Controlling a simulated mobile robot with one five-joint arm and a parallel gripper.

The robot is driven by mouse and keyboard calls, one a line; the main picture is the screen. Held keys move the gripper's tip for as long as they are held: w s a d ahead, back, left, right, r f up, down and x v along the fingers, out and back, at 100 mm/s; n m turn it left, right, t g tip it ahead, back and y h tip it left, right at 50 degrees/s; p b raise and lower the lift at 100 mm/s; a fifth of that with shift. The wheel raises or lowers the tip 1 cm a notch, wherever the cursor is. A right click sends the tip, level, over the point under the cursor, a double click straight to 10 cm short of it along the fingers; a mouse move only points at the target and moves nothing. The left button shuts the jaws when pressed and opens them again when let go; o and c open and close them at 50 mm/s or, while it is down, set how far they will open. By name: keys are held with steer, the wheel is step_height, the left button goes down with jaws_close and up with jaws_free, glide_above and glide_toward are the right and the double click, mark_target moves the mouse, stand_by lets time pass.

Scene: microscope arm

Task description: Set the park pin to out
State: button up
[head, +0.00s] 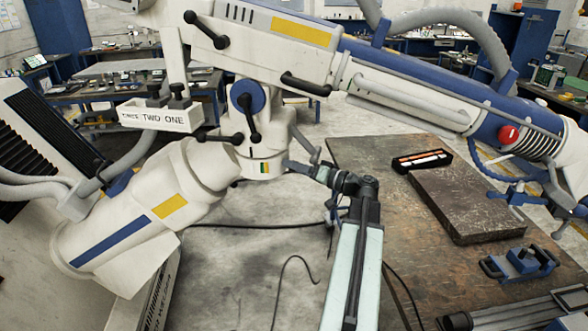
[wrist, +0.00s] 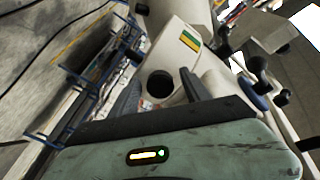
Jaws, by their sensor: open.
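The white microscope arm fills the upper and left part of the head view, with several black levers. Its lower joint block (head: 262,168) carries a green and yellow label and also shows in the wrist view (wrist: 176,50). A dark round feature (wrist: 160,86) on that block sits between my fingers; I cannot tell if it is a knob or a hole, or if it is the park pin. My gripper (head: 291,166) is at the right side of the block. In the wrist view my gripper (wrist: 161,74) is open, its two dark fingers apart; contact is unclear.
A worn table (head: 355,155) at right holds a dark stone slab (head: 475,200), a black tray (head: 422,160) and a blue clamp-like fixture (head: 522,260). A black lever (head: 249,118) hangs just above the block. Cables lie on the floor.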

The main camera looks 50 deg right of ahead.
jaws_close()
stand_by(1.4)
